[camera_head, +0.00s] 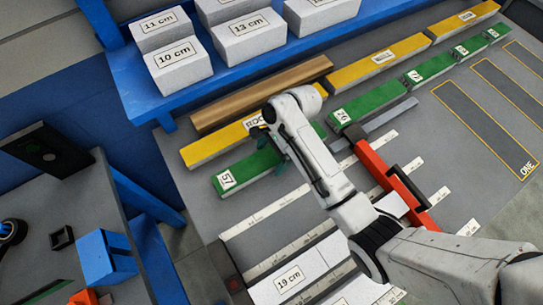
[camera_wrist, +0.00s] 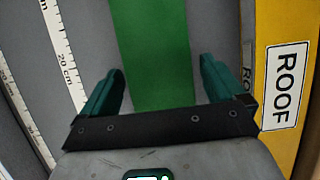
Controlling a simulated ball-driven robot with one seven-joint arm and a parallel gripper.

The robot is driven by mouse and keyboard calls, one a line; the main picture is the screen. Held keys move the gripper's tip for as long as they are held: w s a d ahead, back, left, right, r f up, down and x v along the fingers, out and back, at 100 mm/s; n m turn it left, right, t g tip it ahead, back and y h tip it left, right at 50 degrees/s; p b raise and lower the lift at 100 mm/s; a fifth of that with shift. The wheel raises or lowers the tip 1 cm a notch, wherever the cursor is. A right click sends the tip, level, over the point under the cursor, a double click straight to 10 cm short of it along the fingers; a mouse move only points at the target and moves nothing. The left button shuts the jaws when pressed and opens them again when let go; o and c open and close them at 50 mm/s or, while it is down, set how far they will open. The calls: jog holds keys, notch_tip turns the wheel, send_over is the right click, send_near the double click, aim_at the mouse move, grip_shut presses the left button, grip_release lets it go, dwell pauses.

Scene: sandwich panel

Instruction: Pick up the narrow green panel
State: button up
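Several green panels lie in a row on the grey work surface, with number labels on their ends. One marked 57 (camera_head: 236,177) is nearest, one marked 26 (camera_head: 370,104) follows, and shorter ones (camera_head: 430,68) lie farther up right. I cannot tell for sure which is the narrow one. My gripper (camera_head: 272,155) is over the panel marked 57, and my arm hides part of it. In the wrist view my gripper (camera_wrist: 162,68) is open, with a green panel (camera_wrist: 152,40) between and below its teal fingers. Grey gaps show on both sides; nothing is held.
Yellow panels (camera_head: 375,62), one labelled ROOF (camera_wrist: 286,85), run alongside the green row. A brown bar (camera_head: 260,92) lies behind them. A red clamp-like tool (camera_head: 385,178) and white rulers (camera_head: 270,210) are near my arm. A blue shelf (camera_head: 140,85) holds grey blocks (camera_head: 248,36).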

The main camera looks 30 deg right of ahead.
aim_at(267, 157)
jog(key=c, duration=1)
jog(key=shift+c, duration=0.2)
jog(key=shift+r, duration=0.2)
jog(key=shift+r, duration=0.2)
notch_tip(267, 157, up, 2)
jog(key=shift+w+r, duration=0.1)
jog(key=shift+r, duration=0.1)
jog(key=s+a+r+p, duration=0.1)
jog(key=s+r+p, duration=0.4)
jog(key=s+r, duration=0.4)
jog(key=s, duration=0.5)
jog(key=shift+r, duration=0.35)
